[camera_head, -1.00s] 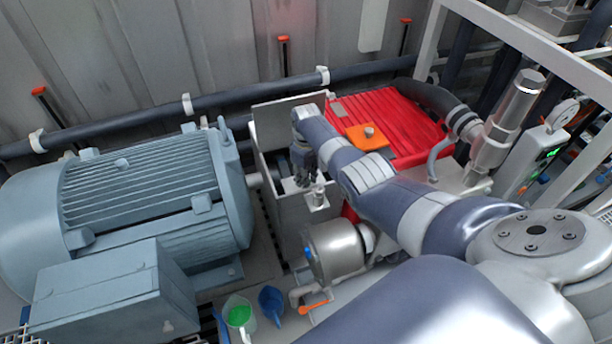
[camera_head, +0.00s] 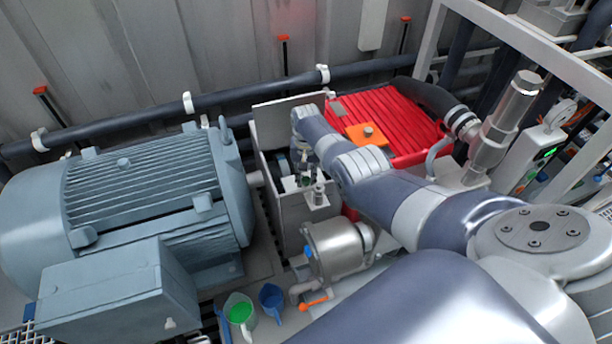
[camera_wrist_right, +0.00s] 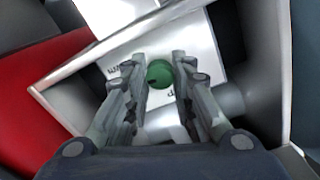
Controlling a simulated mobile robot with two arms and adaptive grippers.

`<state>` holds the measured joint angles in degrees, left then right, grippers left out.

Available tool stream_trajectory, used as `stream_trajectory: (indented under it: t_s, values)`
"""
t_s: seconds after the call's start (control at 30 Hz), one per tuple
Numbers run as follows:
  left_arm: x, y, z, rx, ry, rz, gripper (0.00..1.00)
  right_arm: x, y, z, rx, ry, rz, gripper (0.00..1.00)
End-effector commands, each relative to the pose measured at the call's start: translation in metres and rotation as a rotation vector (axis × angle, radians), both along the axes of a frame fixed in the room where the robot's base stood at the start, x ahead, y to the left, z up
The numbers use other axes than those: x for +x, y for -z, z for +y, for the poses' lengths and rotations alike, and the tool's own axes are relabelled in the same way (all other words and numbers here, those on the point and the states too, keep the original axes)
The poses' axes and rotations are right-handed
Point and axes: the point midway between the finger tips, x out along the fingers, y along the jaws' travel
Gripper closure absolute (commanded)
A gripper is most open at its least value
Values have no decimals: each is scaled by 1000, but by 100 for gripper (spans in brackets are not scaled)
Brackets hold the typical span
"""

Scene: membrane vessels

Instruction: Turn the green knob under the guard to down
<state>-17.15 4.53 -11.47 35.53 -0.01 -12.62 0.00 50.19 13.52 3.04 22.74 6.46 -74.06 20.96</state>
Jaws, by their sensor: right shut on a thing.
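The green knob (camera_wrist_right: 159,74) shows in the right wrist view, on a white labelled plate (camera_wrist_right: 196,42) inside the grey guard (camera_wrist_right: 62,98). My right gripper (camera_wrist_right: 159,66) has one finger on each side of the knob and is shut on it. In the head view, my right gripper (camera_head: 306,172) reaches down into the open-topped grey guard (camera_head: 290,218) between the motor and the red cover. The knob is hard to make out there, and I cannot read which way it points. My left gripper is not in view.
A large blue-grey motor (camera_head: 150,195) stands left of the guard. A red ribbed cover (camera_head: 400,115) with an orange plate lies behind right. A metal pump (camera_head: 335,250) with an orange lever sits close in front. Green and blue jugs (camera_head: 240,312) stand on the floor near it.

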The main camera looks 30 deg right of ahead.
Motion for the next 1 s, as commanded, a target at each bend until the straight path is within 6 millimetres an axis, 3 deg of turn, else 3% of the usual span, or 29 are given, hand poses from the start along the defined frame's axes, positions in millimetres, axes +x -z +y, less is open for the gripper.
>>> stream_trajectory:
  t_s: [0.5, 1.0]
  values:
    - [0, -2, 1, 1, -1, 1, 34, 1, -1, 0, 1, 313, -2, 100]
    - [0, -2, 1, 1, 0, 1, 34, 1, -1, 0, 0, 358, -1, 100]
